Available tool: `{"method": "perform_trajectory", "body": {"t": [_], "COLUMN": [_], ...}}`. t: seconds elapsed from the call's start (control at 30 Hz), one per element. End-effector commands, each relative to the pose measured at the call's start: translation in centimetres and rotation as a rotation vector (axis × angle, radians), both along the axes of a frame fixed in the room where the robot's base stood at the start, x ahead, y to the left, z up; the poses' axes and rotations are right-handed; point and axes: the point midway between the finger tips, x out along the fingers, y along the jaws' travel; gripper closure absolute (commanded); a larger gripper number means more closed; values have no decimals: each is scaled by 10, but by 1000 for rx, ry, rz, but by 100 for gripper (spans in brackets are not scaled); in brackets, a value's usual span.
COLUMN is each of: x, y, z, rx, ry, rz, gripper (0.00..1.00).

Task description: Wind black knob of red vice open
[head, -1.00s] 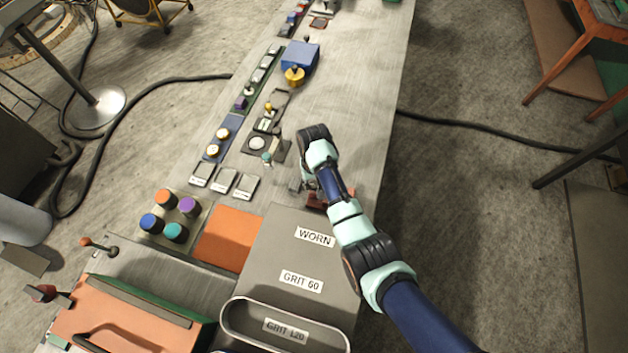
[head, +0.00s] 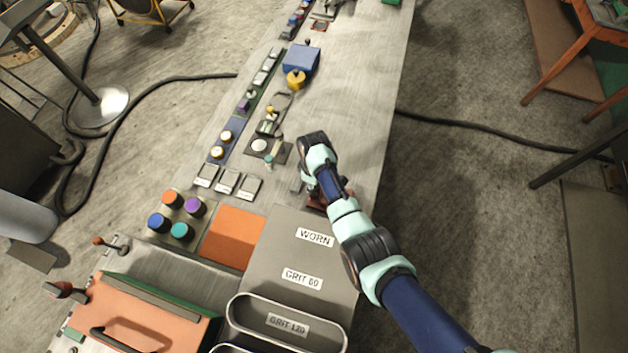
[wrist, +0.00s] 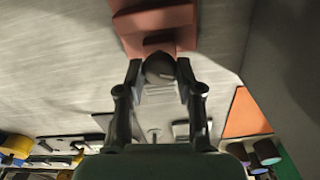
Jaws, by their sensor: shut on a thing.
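The red vice (wrist: 158,22) is at the top middle of the wrist view, on the grey bench top. In the head view only a bit of the red vice (head: 316,199) shows beside my arm; the rest is hidden behind it. The round black knob (wrist: 159,67) is at the near end of the vice. My gripper (wrist: 158,75) is shut on the knob, with one finger on each side of it. In the head view the knob and fingertips are hidden by my wrist.
Grey bins labelled WORN and GRIT 60 (head: 300,250) stand close to the vice. An orange mat (head: 233,238) and a plate of coloured knobs (head: 180,215) lie to the left. The bench top (head: 355,85) is clear beyond my arm.

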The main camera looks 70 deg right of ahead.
Motion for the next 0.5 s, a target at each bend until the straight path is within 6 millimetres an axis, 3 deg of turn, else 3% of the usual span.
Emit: {"method": "perform_trajectory", "body": {"t": [0.5], "x": [1], "y": [1], "z": [2], "rx": [-1], "ry": [-2], "rz": [336], "gripper": [99]}}
